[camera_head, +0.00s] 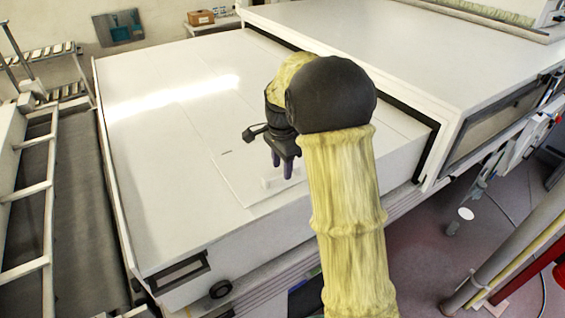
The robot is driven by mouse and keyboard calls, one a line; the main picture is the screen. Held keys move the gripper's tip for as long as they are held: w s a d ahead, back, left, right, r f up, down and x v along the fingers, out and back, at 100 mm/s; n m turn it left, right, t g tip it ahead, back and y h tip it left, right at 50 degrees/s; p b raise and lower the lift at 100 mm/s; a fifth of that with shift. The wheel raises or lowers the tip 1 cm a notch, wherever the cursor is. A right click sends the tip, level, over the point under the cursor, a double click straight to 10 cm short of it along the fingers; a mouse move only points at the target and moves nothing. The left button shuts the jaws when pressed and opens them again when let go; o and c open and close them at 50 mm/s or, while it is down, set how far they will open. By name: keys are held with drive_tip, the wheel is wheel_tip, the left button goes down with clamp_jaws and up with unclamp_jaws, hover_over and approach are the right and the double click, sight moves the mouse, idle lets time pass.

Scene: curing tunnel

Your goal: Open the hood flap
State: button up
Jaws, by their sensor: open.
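The hood flap (238,182) is a flat white panel set in the top of the white hood, and it looks flush with the surface around it. A small pale block, seemingly its handle (267,183), stands near the flap's front edge. My gripper (282,170) points down over the flap, beside or just above this handle, with its dark fingers apart. I cannot tell whether the fingers touch the handle. My yellow-sleeved arm and its black joint hide the flap's right part.
The white hood top (165,150) is broad and clear on the left. A raised white tunnel section (400,50) with a dark-edged frame stands at the right. A white ladder-like rail (45,200) runs along the left. A cardboard box (200,17) sits at the back.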

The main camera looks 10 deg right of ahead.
drive_tip(key=shift+d+f, duration=0.1)
clamp_jaws()
drive_tip(key=shift+w, duration=0.1)
